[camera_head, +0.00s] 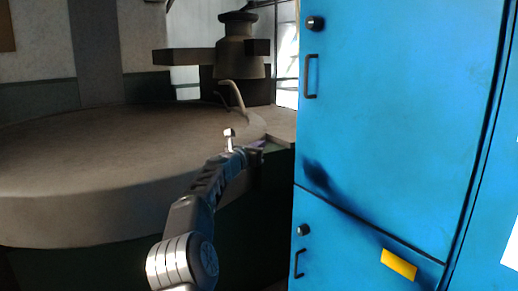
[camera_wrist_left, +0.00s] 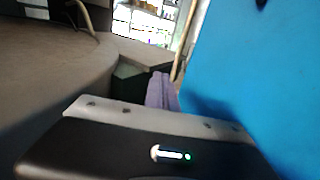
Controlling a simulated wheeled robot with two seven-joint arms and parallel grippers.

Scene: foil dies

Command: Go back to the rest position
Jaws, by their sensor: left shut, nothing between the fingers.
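My left gripper (camera_head: 260,145) reaches forward in the head view, between the round grey slab and the blue cabinet. Its purplish fingers also show in the left wrist view (camera_wrist_left: 161,90), close together and with nothing held. The left arm comes up from the bottom of the head view. My right gripper is in neither view.
The blue cabinet (camera_head: 400,110) stands close on the right, with dark handles and a yellow label (camera_head: 398,264). The wide round slab (camera_head: 110,155) fills the left. A dark machine head (camera_head: 238,50) stands behind it. The gap between slab and cabinet is narrow.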

